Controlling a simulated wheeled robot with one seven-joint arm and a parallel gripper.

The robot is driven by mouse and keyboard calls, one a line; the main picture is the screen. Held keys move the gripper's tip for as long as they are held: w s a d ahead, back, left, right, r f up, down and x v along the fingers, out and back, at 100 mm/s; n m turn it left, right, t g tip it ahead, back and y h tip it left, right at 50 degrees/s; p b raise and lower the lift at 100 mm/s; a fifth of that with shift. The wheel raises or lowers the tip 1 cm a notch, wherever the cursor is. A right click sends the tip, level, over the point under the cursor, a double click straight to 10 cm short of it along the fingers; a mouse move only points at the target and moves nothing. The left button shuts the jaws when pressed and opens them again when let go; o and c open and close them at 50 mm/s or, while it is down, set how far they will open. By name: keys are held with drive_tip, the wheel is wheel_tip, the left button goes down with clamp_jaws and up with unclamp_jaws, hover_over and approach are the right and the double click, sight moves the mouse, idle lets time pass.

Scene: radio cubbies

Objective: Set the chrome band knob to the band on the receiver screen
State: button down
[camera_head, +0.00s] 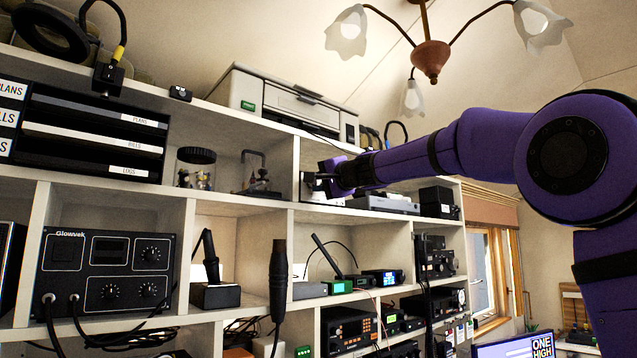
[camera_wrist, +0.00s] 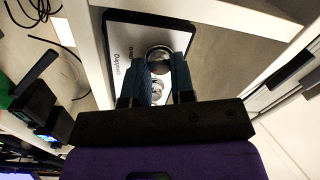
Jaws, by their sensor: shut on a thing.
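A white-faced unit (camera_head: 308,190) stands in an upper cubby in the head view, mostly hidden by my gripper (camera_head: 326,178). In the wrist view its pale panel (camera_wrist: 119,48) has dark printed lettering, too small to read surely. My gripper (camera_wrist: 158,68) reaches the panel there, its blue fingers either side of a round chrome knob (camera_wrist: 159,56), shut on it. A second, smaller silver round part (camera_wrist: 156,88) shows between the fingers. The knob's pointer setting cannot be read. A small radio with a lit blue screen (camera_head: 385,277) stands in a lower cubby; its text is unreadable.
White shelf dividers (camera_head: 286,180) close in the cubby around my gripper. A printer (camera_head: 285,100) stands on top, and a grey flat device (camera_head: 382,204) lies right of my gripper. Hanging lamps (camera_head: 430,60) are above my arm. A monitor (camera_head: 515,347) shows "ONE HIGH".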

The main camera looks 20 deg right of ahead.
drive_tip(key=shift+f+m, duration=0.1)
drive_tip(key=shift+m, duration=0.2)
drive_tip(key=c, duration=1.2)
unclamp_jaws()
drive_tip(key=shift+c, duration=0.2)
drive_tip(key=v, duration=1.1)
drive_tip(key=shift+w, duration=0.15)
